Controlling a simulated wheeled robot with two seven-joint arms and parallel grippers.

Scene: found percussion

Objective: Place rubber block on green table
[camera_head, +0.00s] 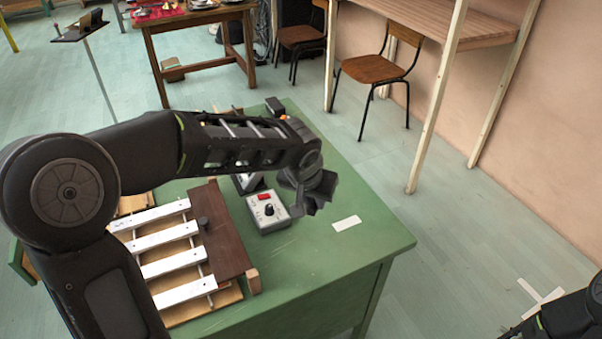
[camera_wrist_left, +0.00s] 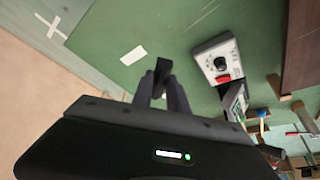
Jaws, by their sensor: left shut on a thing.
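The green table (camera_head: 325,255) fills the middle of the head view. My left gripper (camera_head: 312,200) hangs over its right part, near the grey dial box. In the left wrist view my left gripper (camera_wrist_left: 161,85) is shut on a small black block, the rubber block (camera_wrist_left: 163,66), which sticks out past the fingertips. Green tabletop shows behind the block; whether it touches the top I cannot tell. In the head view the block is hard to tell from the dark fingers. My right gripper is not in view; only a dark part of my right arm shows at the lower right.
A grey box (camera_head: 268,212) with a dial and red switch stands left of my left gripper. A white strip (camera_head: 346,223) lies to the right. A metal-bar xylophone (camera_head: 170,238) with a brown board (camera_head: 222,235) covers the left side. The front right tabletop is bare.

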